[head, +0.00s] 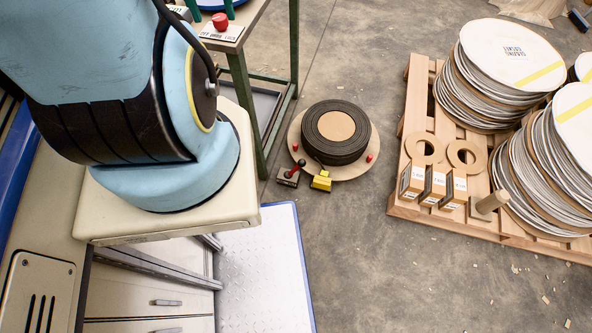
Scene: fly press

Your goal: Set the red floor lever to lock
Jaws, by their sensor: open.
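The red floor lever (293,171) is on the floor near the middle of the view. It has a red ball knob and a red shaft that leans up and to the right from a small dark base with a pale label. The label is too small to read, so I cannot tell its setting from it. The lever stands beside a yellow block (321,181), in front of a round base plate. My gripper is outside the view; only large light-blue arm parts show at the upper left.
A green-legged bench (244,90) with a red knob (220,22) stands to the left. A wooden pallet (416,120) of round discs is at right. Bare floor lies in front.

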